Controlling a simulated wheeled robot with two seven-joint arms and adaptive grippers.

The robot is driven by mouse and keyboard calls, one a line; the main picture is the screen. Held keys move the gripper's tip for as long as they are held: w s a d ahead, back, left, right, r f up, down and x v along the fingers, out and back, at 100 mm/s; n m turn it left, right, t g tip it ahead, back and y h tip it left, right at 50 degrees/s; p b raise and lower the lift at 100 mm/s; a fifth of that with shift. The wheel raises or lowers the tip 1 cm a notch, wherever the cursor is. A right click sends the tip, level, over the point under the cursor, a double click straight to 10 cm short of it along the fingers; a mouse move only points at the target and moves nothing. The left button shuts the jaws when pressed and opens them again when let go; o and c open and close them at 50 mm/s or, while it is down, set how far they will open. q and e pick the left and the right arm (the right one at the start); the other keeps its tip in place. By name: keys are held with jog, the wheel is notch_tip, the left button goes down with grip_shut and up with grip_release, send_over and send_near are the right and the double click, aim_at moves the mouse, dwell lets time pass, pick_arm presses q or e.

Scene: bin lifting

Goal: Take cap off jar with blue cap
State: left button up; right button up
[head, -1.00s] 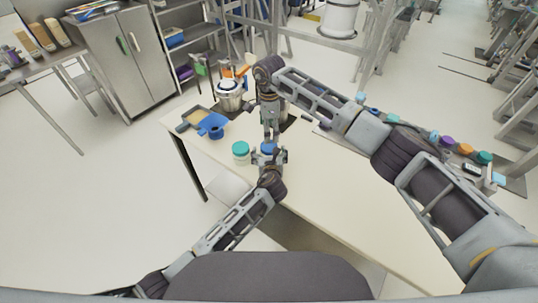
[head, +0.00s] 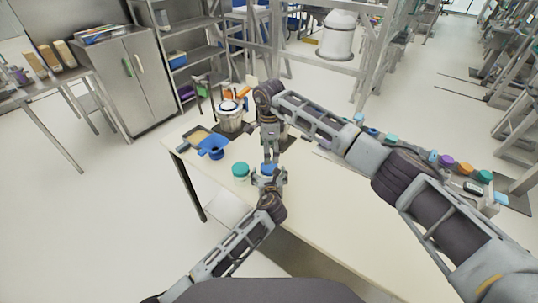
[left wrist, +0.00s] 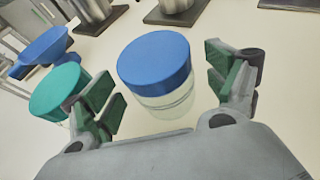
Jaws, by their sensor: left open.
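The jar with the blue cap (head: 268,168) stands on the table, its cap on. In the left wrist view its blue cap (left wrist: 155,61) and clear glass body (left wrist: 168,103) show just ahead of my fingers. My left gripper (head: 268,179) is open at the jar's near side; in the left wrist view its green-padded fingers (left wrist: 168,88) lie to either side, apart from the glass. My right gripper (head: 270,156) points down just above the blue cap; its fingertips are too small to judge. A jar with a teal cap (head: 240,170) stands close on the left.
The teal-capped jar also shows beside my left finger in the left wrist view (left wrist: 58,90). A blue funnel-like item (head: 214,148) and a metal pot (head: 229,116) stand farther back on the table (head: 335,210).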

pick_arm(q)
jog(key=shift+s, duration=0.1)
jog(key=v, duration=1.1)
jog(key=shift+s+r, duration=0.15)
jog(key=shift+s, duration=0.25)
jog(key=shift+c, duration=0.4)
